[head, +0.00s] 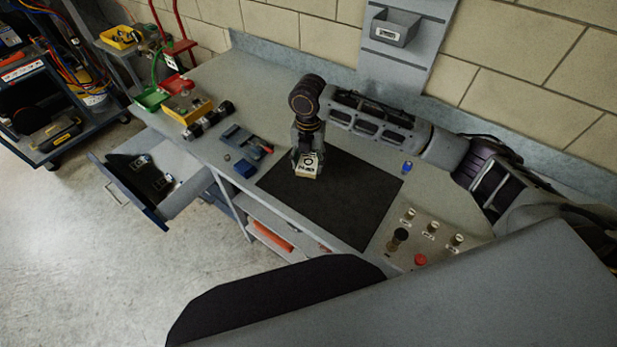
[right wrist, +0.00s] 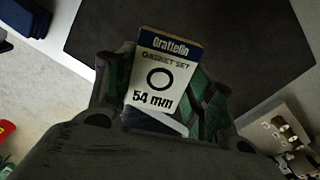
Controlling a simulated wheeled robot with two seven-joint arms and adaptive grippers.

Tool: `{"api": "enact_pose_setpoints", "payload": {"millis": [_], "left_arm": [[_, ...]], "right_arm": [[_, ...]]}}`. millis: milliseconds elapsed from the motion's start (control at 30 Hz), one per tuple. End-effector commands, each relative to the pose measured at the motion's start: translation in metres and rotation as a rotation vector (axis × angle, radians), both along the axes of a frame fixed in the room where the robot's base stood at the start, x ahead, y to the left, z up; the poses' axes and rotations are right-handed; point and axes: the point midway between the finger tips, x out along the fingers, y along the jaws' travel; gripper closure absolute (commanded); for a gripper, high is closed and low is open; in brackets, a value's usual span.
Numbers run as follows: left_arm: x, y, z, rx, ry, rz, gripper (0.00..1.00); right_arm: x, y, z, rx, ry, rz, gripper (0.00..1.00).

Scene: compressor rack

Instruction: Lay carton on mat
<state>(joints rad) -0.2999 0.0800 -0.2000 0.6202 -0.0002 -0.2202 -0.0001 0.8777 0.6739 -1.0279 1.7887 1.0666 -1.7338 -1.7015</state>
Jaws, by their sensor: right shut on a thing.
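The carton (head: 308,167) is a small box with a cream label in the head view. In the right wrist view the carton (right wrist: 162,75) shows a blue band, a black ring and "54 mm". My right gripper (head: 307,155) is shut on it, with a finger on each side. The black mat (head: 335,205) lies flat on the bench, and the carton is over its far left part. The mat also shows in the right wrist view (right wrist: 240,40). I cannot tell whether the carton touches the mat. My left gripper is not in view.
Left of the mat are a blue block (head: 245,168) and a grey-blue tray (head: 243,140). An open drawer (head: 150,180) juts out at the left. A small blue item (head: 407,167) stands right of the mat. Knobs and a red button (head: 420,260) sit at the front right.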

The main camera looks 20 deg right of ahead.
Motion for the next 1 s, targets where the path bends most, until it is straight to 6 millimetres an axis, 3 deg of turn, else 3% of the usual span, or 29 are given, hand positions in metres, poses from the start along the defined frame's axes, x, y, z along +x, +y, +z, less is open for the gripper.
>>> {"api": "enact_pose_setpoints", "payload": {"millis": [233,733,1000], "left_arm": [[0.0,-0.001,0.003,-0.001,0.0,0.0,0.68],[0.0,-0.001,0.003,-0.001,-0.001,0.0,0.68],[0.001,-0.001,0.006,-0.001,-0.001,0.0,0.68]], "right_arm": [[0.0,0.0,-0.027,0.0,0.001,-0.001,0.71],[-0.001,0.0,-0.035,0.0,0.002,0.0,0.71],[-0.001,0.0,-0.065,0.0,0.002,0.0,0.71]]}}
